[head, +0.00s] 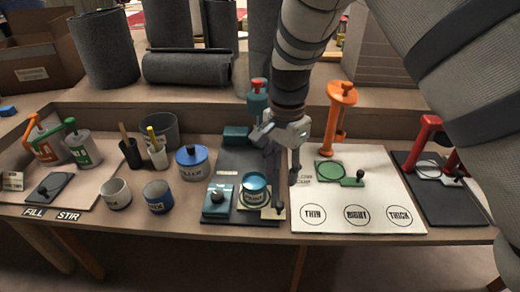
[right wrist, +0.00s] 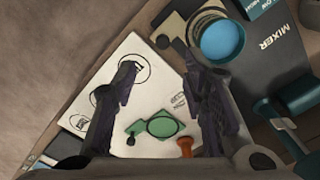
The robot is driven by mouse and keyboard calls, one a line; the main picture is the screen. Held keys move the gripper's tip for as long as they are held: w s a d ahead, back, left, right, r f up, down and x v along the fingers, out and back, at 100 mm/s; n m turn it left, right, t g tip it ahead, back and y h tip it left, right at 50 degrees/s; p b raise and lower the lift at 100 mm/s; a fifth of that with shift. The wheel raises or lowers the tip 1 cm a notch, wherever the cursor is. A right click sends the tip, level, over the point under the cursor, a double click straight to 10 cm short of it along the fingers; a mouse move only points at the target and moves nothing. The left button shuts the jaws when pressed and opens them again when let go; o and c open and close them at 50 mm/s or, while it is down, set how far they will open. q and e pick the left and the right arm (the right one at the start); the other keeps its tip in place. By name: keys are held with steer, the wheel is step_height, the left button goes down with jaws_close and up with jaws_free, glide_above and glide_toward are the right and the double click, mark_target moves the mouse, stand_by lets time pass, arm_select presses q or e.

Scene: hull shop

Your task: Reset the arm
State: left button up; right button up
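My right arm (head: 302,40) comes in from the upper right in the head view and hangs down over the middle of the bench. Its gripper (head: 284,185) points down between the dark mixer mat and the white card. In the right wrist view the two fingers of the gripper (right wrist: 160,95) stand well apart with nothing held between them. The white card (right wrist: 160,74) shows between and below them. A blue-filled cup (head: 255,187) stands just left of the gripper; it also shows in the right wrist view (right wrist: 222,42). My left gripper is not in view.
An orange stand (head: 338,115), a green ring plate (head: 330,171) and a red stand (head: 426,135) are to the right. A blue-lidded jar (head: 192,162), mugs (head: 116,193) and pots stand left. Grey rolls (head: 187,68) are behind. The card's front is clear.

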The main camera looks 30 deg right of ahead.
steer(key=s+f+n+g+h+p, duration=0.15)
steer(key=s+f+n, duration=0.55)
steer(key=s+f, duration=1.1)
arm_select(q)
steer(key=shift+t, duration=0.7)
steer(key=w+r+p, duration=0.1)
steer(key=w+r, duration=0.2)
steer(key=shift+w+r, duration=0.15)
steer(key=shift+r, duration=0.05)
arm_select(e)
steer(key=s+a+n+y, duration=0.1)
steer(key=s+n, duration=0.3)
steer(key=s, duration=0.6)
steer(key=s+a+n, duration=0.3)
steer(key=s+a, duration=0.1)
steer(key=s, duration=0.6)
steer(key=shift+s+f+n+g+y, duration=0.15)
steer(key=shift+s+n+g+y, duration=0.2)
steer(key=shift+n+g, duration=0.1)
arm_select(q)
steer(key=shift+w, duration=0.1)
